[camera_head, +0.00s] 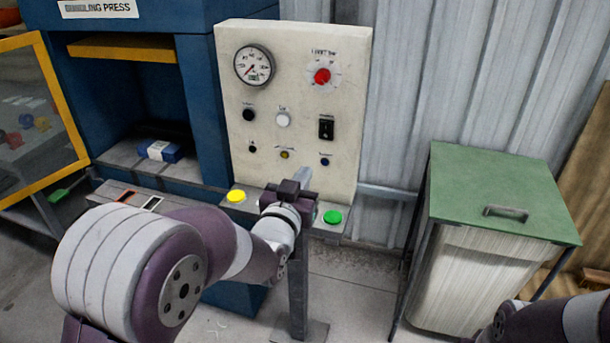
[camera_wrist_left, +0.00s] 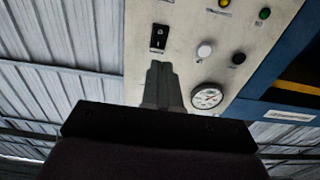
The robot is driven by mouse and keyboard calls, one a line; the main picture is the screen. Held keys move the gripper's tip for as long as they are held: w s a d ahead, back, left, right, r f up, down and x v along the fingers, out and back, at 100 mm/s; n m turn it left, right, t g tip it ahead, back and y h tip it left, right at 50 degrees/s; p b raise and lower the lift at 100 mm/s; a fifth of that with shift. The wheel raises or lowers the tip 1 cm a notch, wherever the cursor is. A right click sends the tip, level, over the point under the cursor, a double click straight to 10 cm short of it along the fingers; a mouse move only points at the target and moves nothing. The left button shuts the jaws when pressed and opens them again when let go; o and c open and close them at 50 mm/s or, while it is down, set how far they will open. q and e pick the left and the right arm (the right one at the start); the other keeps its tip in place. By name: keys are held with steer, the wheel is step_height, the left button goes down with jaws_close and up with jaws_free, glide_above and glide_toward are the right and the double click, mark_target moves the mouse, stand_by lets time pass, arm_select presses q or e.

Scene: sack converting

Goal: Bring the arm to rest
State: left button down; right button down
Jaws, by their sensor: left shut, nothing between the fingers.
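My left arm reaches in from the lower left of the head view. Its gripper (camera_head: 303,177) is in front of the lower part of the pale control panel (camera_head: 292,60), above the ledge between the yellow button (camera_head: 236,196) and the green button (camera_head: 332,217). The fingers are together with nothing between them. In the left wrist view the shut fingers (camera_wrist_left: 163,85) point toward the panel, below the black switch (camera_wrist_left: 159,37) in that picture. Whether they touch the panel I cannot tell. Part of my right arm shows at the lower right of the head view; its gripper does not show.
The blue bundling press (camera_head: 205,90) stands left of the panel, with a blue item (camera_head: 164,151) in its opening. A yellow-framed guard (camera_head: 62,100) is at far left. A green-lidded bin (camera_head: 490,180) stands right. Floor shows between the panel post and the bin.

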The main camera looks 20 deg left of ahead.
arm_select(q)
steer(key=s+f+g+p, duration=0.1)
steer(key=s+f+g, duration=0.55)
steer(key=f, duration=0.45)
steer(key=s+a+g+p, duration=0.2)
steer(key=s+g+p, duration=0.4)
steer(key=s+g, duration=0.4)
steer(key=s, duration=0.6)
steer(key=shift+s+r+y, duration=0.2)
steer(key=shift+r+y, duration=0.1)
steer(key=shift+g, duration=0.25)
